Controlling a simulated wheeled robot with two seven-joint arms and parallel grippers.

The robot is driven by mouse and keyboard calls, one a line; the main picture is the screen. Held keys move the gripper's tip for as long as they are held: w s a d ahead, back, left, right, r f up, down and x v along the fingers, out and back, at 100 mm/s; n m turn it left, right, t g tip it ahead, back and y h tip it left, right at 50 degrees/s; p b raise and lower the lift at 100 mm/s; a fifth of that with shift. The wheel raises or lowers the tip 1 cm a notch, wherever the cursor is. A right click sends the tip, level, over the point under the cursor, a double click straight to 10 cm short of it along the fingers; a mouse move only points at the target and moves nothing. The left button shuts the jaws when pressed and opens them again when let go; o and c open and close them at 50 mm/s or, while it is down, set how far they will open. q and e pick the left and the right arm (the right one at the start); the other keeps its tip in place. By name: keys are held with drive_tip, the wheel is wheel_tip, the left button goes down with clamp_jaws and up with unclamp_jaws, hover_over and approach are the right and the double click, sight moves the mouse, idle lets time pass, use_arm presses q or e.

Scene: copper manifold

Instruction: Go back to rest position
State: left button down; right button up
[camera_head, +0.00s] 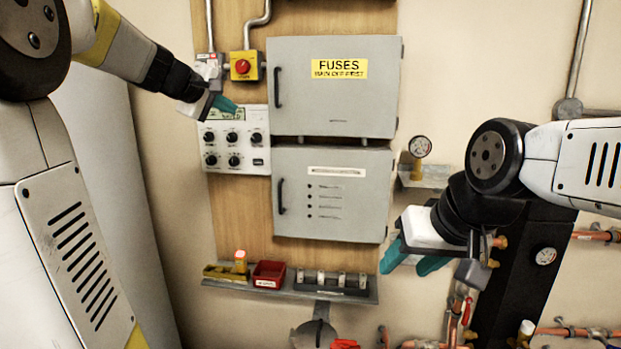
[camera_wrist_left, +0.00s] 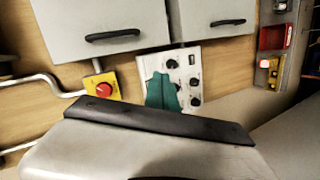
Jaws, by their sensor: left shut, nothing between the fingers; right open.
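My left gripper (camera_head: 222,106) is at the upper left in the head view, its teal fingers together and empty. It is in front of the top of a white control panel (camera_head: 259,158) with several black knobs; I cannot tell whether it touches. In the left wrist view, the teal fingertips (camera_wrist_left: 162,92) overlap the panel (camera_wrist_left: 188,62). My right gripper (camera_head: 412,260) is right of centre, teal fingers apart, pointing down and left, with nothing between them. It is in front of the wall, right of the lower grey cabinet (camera_head: 335,222).
A yellow box with a red button (camera_head: 243,66) sits just right of my left gripper. The grey FUSES cabinet (camera_head: 300,98) is on the board. A shelf (camera_head: 340,295) below holds a red bin (camera_head: 268,274) and small parts. Copper pipes and a gauge (camera_head: 545,256) are at right.

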use_arm(q)
drive_tip(key=s+d+f+m+g, duration=0.25)
drive_tip(key=s+d+f, duration=0.2)
drive_tip(key=s, duration=0.35)
drive_tip(key=s+d+f+m+g, duration=0.2)
drive_tip(key=s+d+f+m, duration=0.2)
drive_tip(key=s+f, duration=0.3)
drive_tip(key=s+f+m+g, duration=0.1)
drive_tip(key=s+f+m, duration=0.1)
drive_tip(key=s+f, duration=0.3)
drive_tip(key=s+f+m+g+y, duration=0.1)
drive_tip(key=s+f+m, duration=0.2)
drive_tip(key=s, duration=0.7)
drive_tip(key=shift+s+a+f+y, duration=0.3)
drive_tip(key=shift+a+f, duration=0.1)
drive_tip(key=shift+f, duration=0.5)
